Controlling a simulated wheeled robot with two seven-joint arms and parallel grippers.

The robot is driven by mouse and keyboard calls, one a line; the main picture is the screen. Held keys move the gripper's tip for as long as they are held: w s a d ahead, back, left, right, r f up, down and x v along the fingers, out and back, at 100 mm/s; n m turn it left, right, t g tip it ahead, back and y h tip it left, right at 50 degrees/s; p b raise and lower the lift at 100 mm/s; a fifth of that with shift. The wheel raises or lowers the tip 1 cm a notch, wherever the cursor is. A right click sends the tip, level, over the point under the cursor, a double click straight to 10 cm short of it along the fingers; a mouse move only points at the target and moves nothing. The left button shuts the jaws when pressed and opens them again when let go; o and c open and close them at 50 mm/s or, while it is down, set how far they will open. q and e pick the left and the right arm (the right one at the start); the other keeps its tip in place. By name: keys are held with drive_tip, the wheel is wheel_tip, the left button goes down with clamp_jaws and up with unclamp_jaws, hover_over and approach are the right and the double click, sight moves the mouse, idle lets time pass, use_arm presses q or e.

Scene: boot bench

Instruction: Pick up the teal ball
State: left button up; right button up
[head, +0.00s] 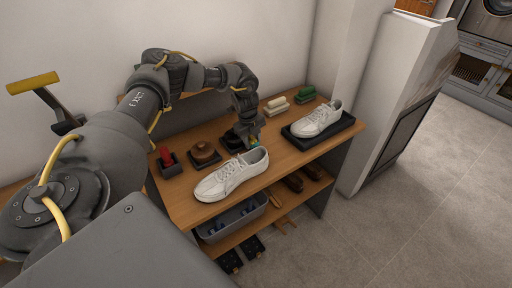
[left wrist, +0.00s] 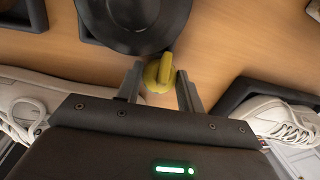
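My left gripper (head: 254,143) reaches down over the bench top, behind the near white shoe. In the left wrist view its two fingers (left wrist: 160,85) stand apart, one on each side of a small rounded olive-yellow thing (left wrist: 160,72). In the head view a small teal and yellowish patch (head: 256,140) shows at the fingertips, mostly hidden by the gripper. I see no clearly teal ball in the wrist view. My right gripper is not in view.
White shoes stand close by: one in front (head: 232,174), one on a black tray (head: 349,125) at right. A round black tin (left wrist: 135,20) lies just beyond the fingertips. A brown brush (head: 204,150), red item (head: 166,156) and pale brush (head: 277,108) stand around. A grey bin (head: 235,218) is below.

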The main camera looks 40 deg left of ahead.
use_arm(q)
drive_tip(key=shift+c, duration=0.8)
drive_tip(key=shift+r, duration=0.1)
drive_tip(key=shift+w+r+b, duration=0.1)
drive_tip(key=shift+r+b, duration=0.45)
drive_tip(key=shift+b, duration=0.05)
drive_tip(key=s+d+r+b, duration=0.4)
drive_tip(key=d+r, duration=0.8)
drive_tip(key=d, duration=0.2)
drive_tip(key=s+d+f+n+y, duration=0.1)
drive_tip(key=s+d+f+n, duration=0.3)
drive_tip(key=s+d+n, duration=0.5)
drive_tip(key=shift+s+d+f+n, duration=0.4)
drive_tip(key=shift+s+d, duration=0.25)
drive_tip(key=shift+s, duration=0.25)
